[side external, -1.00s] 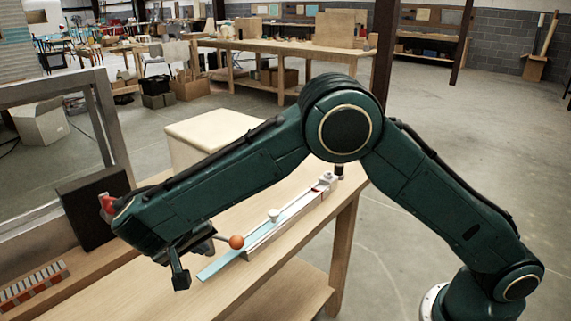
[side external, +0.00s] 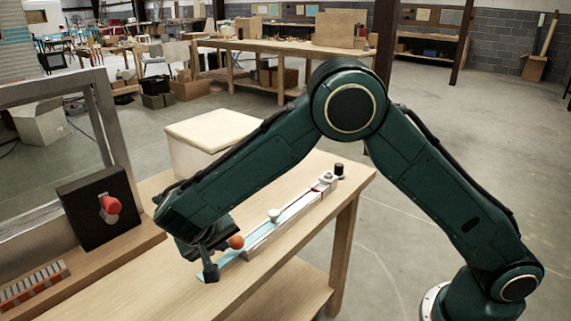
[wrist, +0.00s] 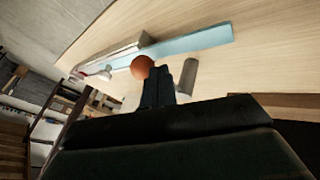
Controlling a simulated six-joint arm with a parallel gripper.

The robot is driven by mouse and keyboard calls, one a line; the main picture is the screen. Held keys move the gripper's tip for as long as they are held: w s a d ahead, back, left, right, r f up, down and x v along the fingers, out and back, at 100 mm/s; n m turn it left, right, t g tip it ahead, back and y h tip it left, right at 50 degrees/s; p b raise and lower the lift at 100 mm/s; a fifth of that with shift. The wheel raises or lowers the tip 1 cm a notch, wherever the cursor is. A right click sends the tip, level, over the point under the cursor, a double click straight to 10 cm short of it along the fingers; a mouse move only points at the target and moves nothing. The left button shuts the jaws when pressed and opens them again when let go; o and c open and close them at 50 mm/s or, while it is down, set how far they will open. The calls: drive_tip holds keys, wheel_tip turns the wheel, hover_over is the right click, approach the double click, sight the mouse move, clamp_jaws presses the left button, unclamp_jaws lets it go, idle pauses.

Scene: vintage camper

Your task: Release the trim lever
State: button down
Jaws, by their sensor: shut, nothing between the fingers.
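A lever with an orange ball knob (side external: 236,241) stands at the near end of a pale blue strip on the bench. My gripper (side external: 210,272) is shut and empty, just left of the ball in the side view, and it hides the lever's rod there. In the wrist view the orange ball (wrist: 142,67) shows just beyond the shut fingers (wrist: 163,78). I cannot tell whether they touch the lever. A grey cylinder (wrist: 188,76) shows beside the fingers.
A long slide rail with a white knob (side external: 274,215) runs along the bench (side external: 310,235). A cream-topped box (side external: 212,130) stands behind my arm.

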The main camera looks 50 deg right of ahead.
drive_tip(key=shift+s+d+n+t, duration=0.1)
drive_tip(key=shift+d+n+t, duration=0.35)
drive_tip(key=shift+n, duration=0.15)
drive_tip(key=shift+d+n+t+y, duration=0.55)
drive_tip(key=shift+d+n, duration=0.35)
drive_tip(key=shift+n, duration=0.3)
drive_tip(key=d+n+y, duration=0.1)
drive_tip(key=d+n+t+y, duration=0.1)
drive_tip(key=n, duration=0.1)
drive_tip(key=shift+w+d+n, duration=0.2)
drive_tip(key=shift+w+n, duration=0.1)
drive_tip(key=shift+w, duration=0.05)
drive_tip(key=shift+w+d, duration=1.05)
drive_tip(key=shift+d, duration=0.25)
drive_tip(key=shift+w+d, duration=0.3)
drive_tip(key=shift+w, duration=0.3)
drive_tip(key=shift+w+r, duration=0.1)
drive_tip(key=shift+a, duration=0.1)
